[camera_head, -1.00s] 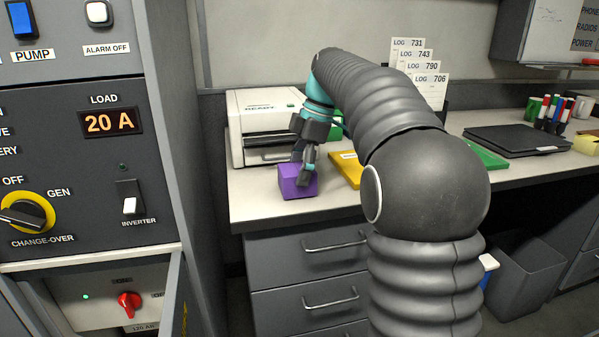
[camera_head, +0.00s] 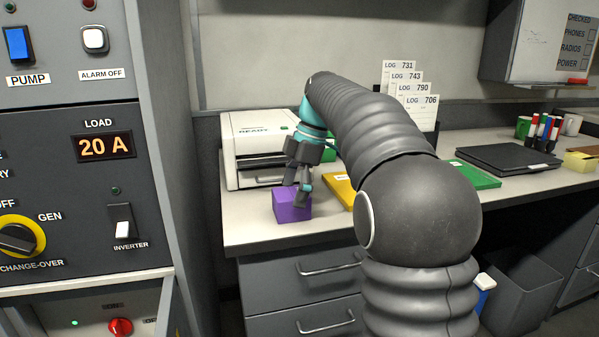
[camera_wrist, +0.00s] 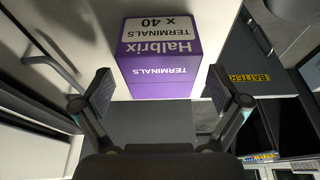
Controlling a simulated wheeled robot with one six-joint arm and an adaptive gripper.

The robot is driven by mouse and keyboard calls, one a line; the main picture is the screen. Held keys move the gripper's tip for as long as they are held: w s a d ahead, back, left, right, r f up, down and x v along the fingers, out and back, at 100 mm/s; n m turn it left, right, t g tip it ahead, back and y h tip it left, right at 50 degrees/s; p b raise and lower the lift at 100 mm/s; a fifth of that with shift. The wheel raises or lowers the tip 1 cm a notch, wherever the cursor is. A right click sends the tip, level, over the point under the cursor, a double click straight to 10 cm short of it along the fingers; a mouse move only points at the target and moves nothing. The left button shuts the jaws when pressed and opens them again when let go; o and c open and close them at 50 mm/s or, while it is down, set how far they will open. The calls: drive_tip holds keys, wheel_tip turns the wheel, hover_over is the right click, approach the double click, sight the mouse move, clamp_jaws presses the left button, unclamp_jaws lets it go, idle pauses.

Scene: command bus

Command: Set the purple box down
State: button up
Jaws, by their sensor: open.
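The purple box (camera_head: 292,205) sits on the desk top (camera_head: 250,234) near its front left edge, in front of the white printer. My gripper (camera_head: 303,192) is at the box in the head view. In the wrist view its two fingers (camera_wrist: 160,92) stand apart, one to each side of the box's near end, with gaps between pads and box. The gripper is open and holds nothing.
A white printer (camera_head: 250,140) stands right behind the box. A yellow folder (camera_head: 340,188) lies to its right, partly hidden by my arm. Log cards (camera_head: 420,100), a black laptop-like case (camera_head: 508,158) and a green folder (camera_head: 474,176) are further right. A control panel (camera_head: 75,200) stands at left.

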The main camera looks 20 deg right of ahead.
drive_tip(key=p+v, duration=0.2)
drive_tip(key=v, duration=0.9)
drive_tip(key=shift+d+r, duration=0.2)
drive_tip(key=shift+r, duration=0.15)
drive_tip(key=s+a+f+m+t+h, duration=0.1)
drive_tip(key=s+a+f+m, duration=0.15)
drive_tip(key=s+m, duration=0.4)
drive_tip(key=s+a+f+m+t+h, duration=0.1)
drive_tip(key=s+f+m+t, duration=0.2)
drive_tip(key=s, duration=0.6)
drive_tip(key=s+f+m+t+h, duration=0.1)
drive_tip(key=s+f+m, duration=0.7)
drive_tip(key=s+f, duration=0.6)
drive_tip(key=shift+a+f+t, duration=0.25)
drive_tip(key=shift+f+t, duration=0.05)
drive_tip(key=shift+f, duration=0.4)
